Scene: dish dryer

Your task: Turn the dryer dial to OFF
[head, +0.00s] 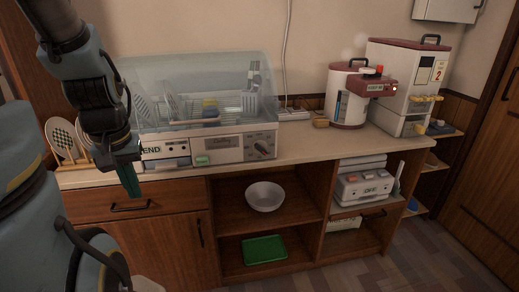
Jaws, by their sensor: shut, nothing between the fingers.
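The dish dryer (219,148) stands on the counter at the left, with a clear domed lid over a rack of dishes. Its dial (261,149) is a dark round knob at the right end of the front panel. The pointer is too small to read. My gripper (130,190) hangs at the left, in front of the counter edge and left of the dial, clear of it. Its green fingers point down and are shut with nothing between them. My arm hides part of the dryer's left end.
A red and white pot (346,106) and a tall rice dispenser (402,90) stand at the right of the counter. Open shelves below hold a white bowl (265,196), a green tray (264,249) and a small appliance (364,187). The counter front right of the dryer is clear.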

